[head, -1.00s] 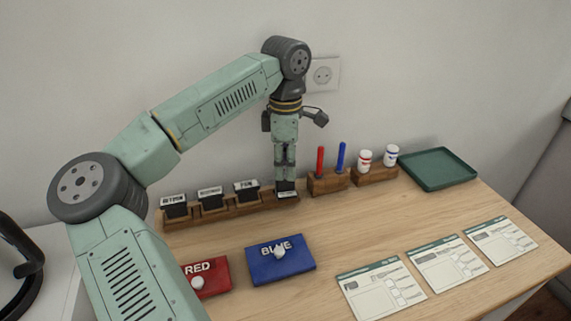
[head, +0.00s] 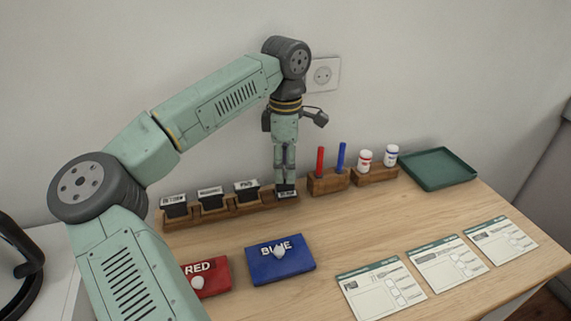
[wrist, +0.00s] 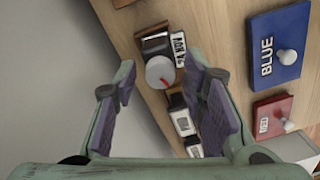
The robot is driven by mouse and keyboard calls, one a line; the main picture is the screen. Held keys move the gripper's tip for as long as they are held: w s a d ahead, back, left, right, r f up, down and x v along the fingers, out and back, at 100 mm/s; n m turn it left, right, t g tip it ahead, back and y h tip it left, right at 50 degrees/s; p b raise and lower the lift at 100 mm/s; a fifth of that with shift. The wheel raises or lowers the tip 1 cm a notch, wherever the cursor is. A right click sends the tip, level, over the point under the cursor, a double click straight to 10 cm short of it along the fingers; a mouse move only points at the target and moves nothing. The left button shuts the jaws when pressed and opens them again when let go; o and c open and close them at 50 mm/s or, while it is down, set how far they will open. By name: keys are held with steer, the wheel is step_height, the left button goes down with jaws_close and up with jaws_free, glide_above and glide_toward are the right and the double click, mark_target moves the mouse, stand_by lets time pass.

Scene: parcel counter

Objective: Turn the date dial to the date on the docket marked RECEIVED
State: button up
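The date dial (wrist: 159,72) shows in the wrist view as a round grey knob with a red mark, on a dark block beside a white label (wrist: 178,50) whose lettering I cannot read surely. In the head view this block (head: 286,194) stands at the right end of the wooden rack. My gripper (head: 285,180) is directly above it, pointing down. In the wrist view its fingers are apart, one on either side of the dial, with visible gaps. Three dockets (head: 380,292), (head: 446,263), (head: 500,242) lie at the right; their print is too small to read.
Several labelled stamps (head: 210,200) stand in the wooden rack (head: 240,209). Blue (head: 300,262) and red (head: 215,280) ink pads lie in front. Right of the rack are a pen holder (head: 327,184), two bottles (head: 365,160) and a green tray (head: 438,168). The middle front counter is clear.

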mark_target(285, 168)
steer(key=shift+o, duration=0.2)
step_height(285, 168, up, 12)
stand_by(0.6)
steer(key=shift+w, duration=0.1)
